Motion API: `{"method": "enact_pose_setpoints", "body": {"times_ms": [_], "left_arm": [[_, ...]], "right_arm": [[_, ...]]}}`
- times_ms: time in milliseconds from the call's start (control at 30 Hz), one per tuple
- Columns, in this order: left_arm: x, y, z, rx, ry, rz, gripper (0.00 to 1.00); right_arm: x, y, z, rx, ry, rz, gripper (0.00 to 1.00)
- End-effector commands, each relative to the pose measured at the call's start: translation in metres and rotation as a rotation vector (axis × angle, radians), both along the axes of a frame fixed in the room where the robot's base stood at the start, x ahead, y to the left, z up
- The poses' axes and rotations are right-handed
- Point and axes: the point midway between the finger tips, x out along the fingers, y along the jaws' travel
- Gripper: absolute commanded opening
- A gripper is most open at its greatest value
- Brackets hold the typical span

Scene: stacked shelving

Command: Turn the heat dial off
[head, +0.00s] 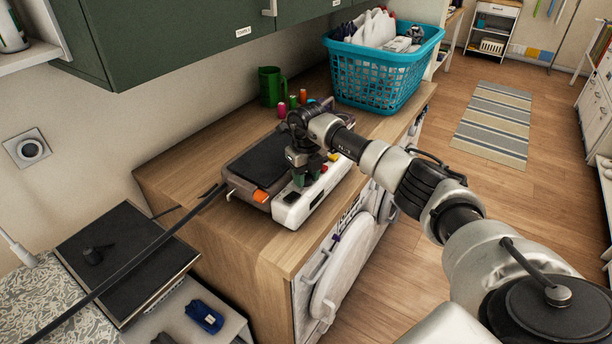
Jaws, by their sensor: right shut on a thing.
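A low white device (312,207) with a dark flat top and an orange part at its near corner stands on the wooden counter. My right gripper (306,177) reaches down onto the device's white front strip from the right. Its jaws are shut on a small part there, which I take to be the heat dial. The jaws cover the dial, so its pointer and setting are hidden. My left gripper is not in view.
A green mug (271,86) and small coloured spools stand behind the device. A teal laundry basket (375,75) fills the counter's far end. Green cabinets (170,40) overhang the back. A long dark bar (150,250) crosses the lower left.

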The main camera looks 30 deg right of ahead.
Motion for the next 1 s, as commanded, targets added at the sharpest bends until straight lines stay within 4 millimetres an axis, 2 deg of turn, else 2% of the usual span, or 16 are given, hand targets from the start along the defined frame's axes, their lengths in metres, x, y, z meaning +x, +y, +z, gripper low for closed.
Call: {"method": "enact_pose_setpoints", "body": {"times_ms": [267,600,1000], "left_arm": [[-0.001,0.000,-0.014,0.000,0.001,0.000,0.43],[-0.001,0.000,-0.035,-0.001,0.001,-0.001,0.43],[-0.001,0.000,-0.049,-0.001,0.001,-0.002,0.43]], "right_arm": [[0.001,-0.001,-0.001,-0.001,-0.002,0.144,0.14],[0.001,-0.002,-0.001,0.000,-0.002,0.453,0.14],[0.002,-0.002,0.000,0.000,-0.003,0.773,0.14]]}}
